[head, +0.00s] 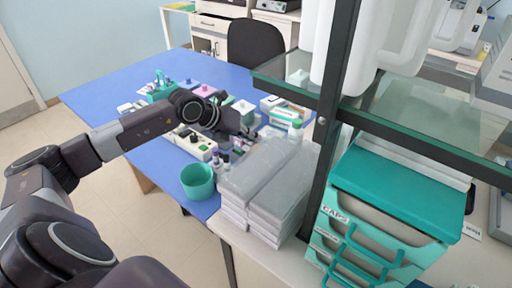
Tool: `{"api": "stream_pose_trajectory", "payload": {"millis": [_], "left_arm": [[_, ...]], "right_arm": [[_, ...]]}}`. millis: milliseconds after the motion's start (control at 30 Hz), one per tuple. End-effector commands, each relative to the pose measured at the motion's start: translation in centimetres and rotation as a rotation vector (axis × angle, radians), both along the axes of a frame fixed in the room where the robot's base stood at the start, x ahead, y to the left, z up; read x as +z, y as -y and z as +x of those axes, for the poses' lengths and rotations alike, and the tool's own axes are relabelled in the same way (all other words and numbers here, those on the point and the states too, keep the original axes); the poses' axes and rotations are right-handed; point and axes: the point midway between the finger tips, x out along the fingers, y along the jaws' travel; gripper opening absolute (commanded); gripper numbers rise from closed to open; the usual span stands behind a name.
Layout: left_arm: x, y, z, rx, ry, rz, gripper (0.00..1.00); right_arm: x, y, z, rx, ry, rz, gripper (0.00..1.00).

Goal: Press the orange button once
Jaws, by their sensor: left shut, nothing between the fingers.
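My left arm reaches in from the left over the blue table (105,88). Its gripper (248,131) is shut and empty above the table's right part, near small bottles and boxes. A white strip-shaped device (203,153) with dark spots on top lies below my wrist, partly covered by the arm. I cannot make out an orange button; it may be hidden or too small to tell. My right gripper is not in view.
A green cup (198,181) stands at the table's front edge. Stacked grey-topped boxes (262,185) and a dark shelf post (332,120) stand to the right, beside teal drawers (395,195). The table's far left is clear.

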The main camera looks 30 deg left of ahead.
Motion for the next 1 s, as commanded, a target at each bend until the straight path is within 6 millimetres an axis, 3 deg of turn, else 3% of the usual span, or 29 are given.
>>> {"api": "stream_pose_trajectory", "payload": {"millis": [1000], "left_arm": [[-0.84, 0.01, -0.01, 0.0, 0.0, 0.0, 0.0]], "right_arm": [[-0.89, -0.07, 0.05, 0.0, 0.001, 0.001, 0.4]]}}
